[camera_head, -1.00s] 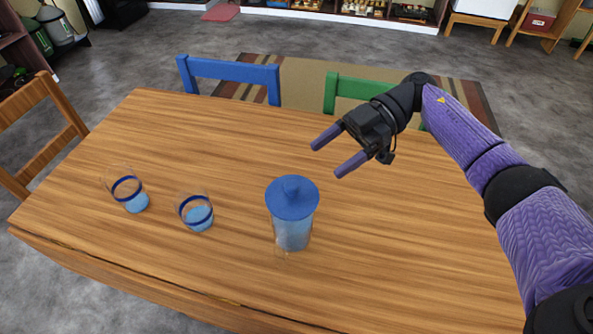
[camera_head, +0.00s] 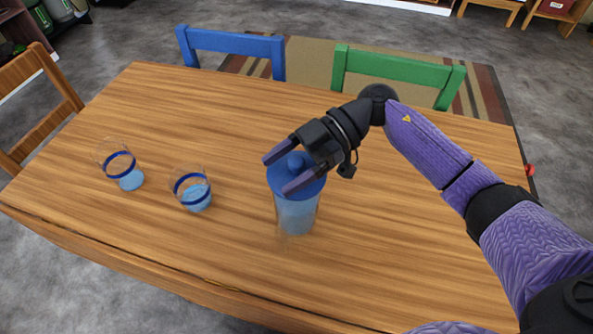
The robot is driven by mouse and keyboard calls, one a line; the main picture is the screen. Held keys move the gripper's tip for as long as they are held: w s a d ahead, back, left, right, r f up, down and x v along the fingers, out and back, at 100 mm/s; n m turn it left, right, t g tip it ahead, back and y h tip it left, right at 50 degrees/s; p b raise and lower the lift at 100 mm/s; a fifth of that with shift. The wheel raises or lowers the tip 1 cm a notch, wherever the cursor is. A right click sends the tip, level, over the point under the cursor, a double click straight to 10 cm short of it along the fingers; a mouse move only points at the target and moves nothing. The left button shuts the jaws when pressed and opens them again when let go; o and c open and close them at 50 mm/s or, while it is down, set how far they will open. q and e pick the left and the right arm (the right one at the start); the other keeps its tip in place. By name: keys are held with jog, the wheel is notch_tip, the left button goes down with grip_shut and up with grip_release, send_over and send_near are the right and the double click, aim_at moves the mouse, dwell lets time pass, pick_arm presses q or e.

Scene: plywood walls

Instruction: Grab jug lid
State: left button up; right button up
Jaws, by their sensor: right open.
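A clear jug (camera_head: 297,214) with light blue liquid stands upright on the wooden table. Its blue lid (camera_head: 279,180) with a round knob sits on top. My right gripper (camera_head: 282,172) is open over the lid. In this view its two purple fingers lie on either side of the knob. I cannot tell whether the fingers touch the lid. Part of the lid is hidden behind the near finger. My left gripper is not in view.
Two clear glasses with blue bands, a left one (camera_head: 118,160) and a right one (camera_head: 190,185), stand left of the jug. The wooden table (camera_head: 200,110) is otherwise clear. A blue chair (camera_head: 232,42) and a green chair (camera_head: 400,66) stand at its far edge, a wooden chair (camera_head: 40,100) at left.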

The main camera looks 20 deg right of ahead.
grip_shut()
